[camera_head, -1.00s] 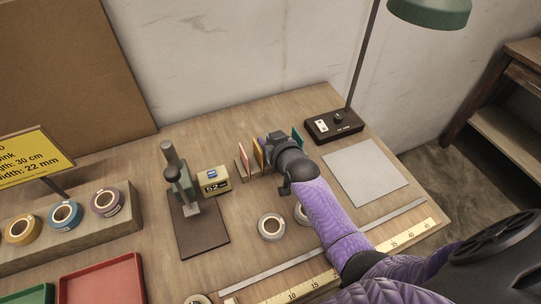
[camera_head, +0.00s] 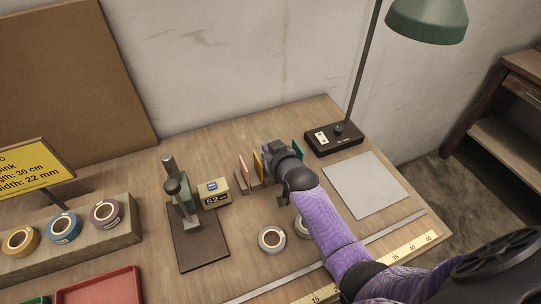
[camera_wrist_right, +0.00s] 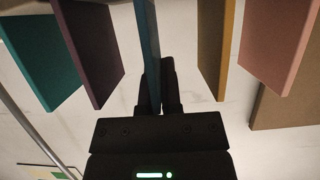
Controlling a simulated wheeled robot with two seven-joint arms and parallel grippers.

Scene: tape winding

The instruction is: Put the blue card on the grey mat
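The blue card (camera_wrist_right: 148,50) shows edge-on in the right wrist view. My right gripper (camera_wrist_right: 158,85) has its two fingers close together on either side of the card, and it looks shut on it. In the head view my right gripper (camera_head: 277,152) is over the card rack and hides the blue card. The grey mat (camera_head: 365,186) lies flat and bare on the table, to the right of the rack. My left gripper is out of view.
A pink card (camera_head: 244,172), a yellow card (camera_head: 258,163) and a teal card (camera_head: 298,148) stand in the rack. A purple card (camera_wrist_right: 90,50) stands close to the blue one. A lamp base (camera_head: 333,139) is behind the mat. Tape rolls (camera_head: 272,239) lie in front.

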